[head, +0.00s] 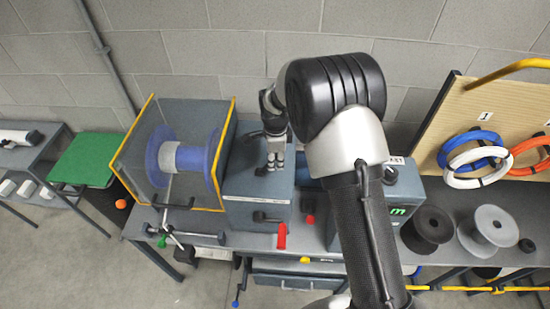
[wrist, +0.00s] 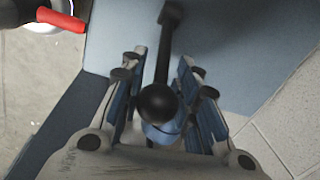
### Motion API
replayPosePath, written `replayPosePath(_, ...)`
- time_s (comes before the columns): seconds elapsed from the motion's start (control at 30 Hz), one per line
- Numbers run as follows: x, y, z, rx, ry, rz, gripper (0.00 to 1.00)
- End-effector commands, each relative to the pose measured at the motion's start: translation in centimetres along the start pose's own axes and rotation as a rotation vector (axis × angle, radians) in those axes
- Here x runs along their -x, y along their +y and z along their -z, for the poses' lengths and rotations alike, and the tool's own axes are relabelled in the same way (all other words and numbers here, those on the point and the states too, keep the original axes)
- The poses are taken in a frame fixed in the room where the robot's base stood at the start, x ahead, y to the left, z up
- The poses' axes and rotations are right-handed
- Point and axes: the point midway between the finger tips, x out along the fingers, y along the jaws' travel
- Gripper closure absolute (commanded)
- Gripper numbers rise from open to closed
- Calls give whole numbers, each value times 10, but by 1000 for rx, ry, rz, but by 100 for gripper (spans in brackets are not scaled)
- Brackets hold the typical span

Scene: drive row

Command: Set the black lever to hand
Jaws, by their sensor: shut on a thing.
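The black lever (wrist: 163,55) shows in the wrist view as a dark bar with a round ball knob (wrist: 157,102), rising from a blue-grey surface. My gripper (wrist: 160,75) has one finger on each side of it and is shut on it near the knob. In the head view my gripper (head: 276,163) is low over the top of the blue-grey box (head: 240,190), right of the spool guard. The fingers hide most of the lever there, and its position marking is not readable.
A red handle (head: 282,236) hangs at the box's front, beside a black knob (head: 262,217). A yellow-edged guard (head: 140,125) with a blue spool (head: 165,160) stands left. A unit with a green display (head: 398,211) and grey spools (head: 485,230) are right of my arm.

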Motion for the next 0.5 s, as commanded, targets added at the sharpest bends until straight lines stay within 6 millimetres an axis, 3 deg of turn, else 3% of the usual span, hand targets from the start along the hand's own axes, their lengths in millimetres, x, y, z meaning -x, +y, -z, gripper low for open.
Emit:
replayPosePath(0.23, 0, 0, 0, 0, 0, 0, 99)
replayPosePath(0.5, 0, 0, 0, 0, 0, -1, 100)
